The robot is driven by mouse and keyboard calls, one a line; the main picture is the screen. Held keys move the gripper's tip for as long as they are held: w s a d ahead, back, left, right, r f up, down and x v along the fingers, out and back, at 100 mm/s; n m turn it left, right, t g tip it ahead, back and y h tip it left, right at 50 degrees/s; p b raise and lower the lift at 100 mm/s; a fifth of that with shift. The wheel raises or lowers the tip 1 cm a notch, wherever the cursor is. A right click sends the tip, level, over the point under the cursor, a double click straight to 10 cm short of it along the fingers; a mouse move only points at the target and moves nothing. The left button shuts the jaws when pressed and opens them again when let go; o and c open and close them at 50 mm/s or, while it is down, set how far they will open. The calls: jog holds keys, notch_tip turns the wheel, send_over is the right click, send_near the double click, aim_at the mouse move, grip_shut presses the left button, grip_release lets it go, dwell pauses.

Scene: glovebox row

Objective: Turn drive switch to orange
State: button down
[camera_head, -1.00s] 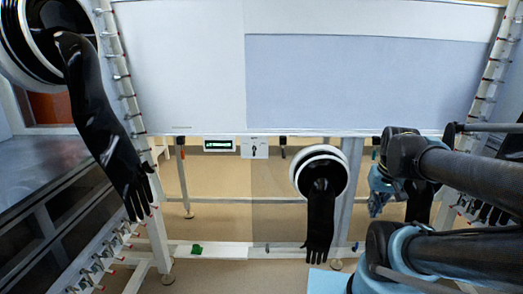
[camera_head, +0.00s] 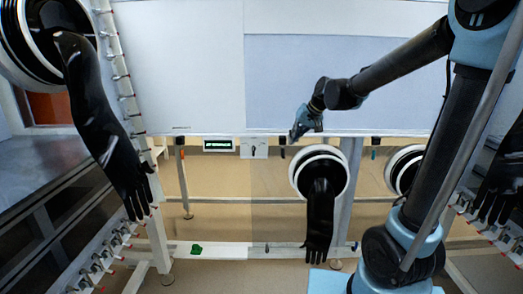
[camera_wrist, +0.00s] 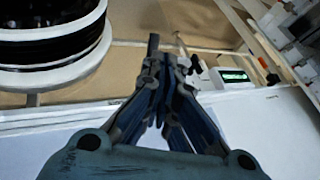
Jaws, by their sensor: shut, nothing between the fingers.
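The drive switch appears to be the small white plate with a dark knob (camera_head: 253,149) under the front ledge, right of a small display. No orange mark is readable on it, and the knob's setting is too small to tell. In the wrist view a pale part (camera_wrist: 196,66), probably its plate, shows just right of the fingers, partly hidden by them. My gripper (camera_head: 293,138) is shut and empty, in front of the ledge, to the right of the switch and apart from it. Its blue fingers (camera_wrist: 158,65) meet in the wrist view.
A lit display (camera_head: 218,145) sits left of the switch. A round white glove port (camera_head: 319,172) with a hanging black glove (camera_head: 319,222) is just below right of my gripper. A larger black glove (camera_head: 103,125) hangs at left. The white panel (camera_head: 180,70) fills the back.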

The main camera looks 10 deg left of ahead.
jog(key=shift+y, duration=0.3)
jog(key=w+a+f, duration=0.1)
jog(key=a+f, duration=0.1)
jog(key=a, duration=0.2)
jog(key=w+a+f, duration=0.1)
jog(key=a+f, duration=0.2)
jog(key=a, duration=0.2)
jog(key=w+a+f, duration=0.2)
jog(key=a, duration=0.2)
jog(key=shift+a+f, duration=0.15)
jog(key=shift+f, duration=0.15)
jog(key=shift+s+a, duration=0.15)
jog(key=shift+a, duration=0.5)
jog(key=shift+d, duration=0.15)
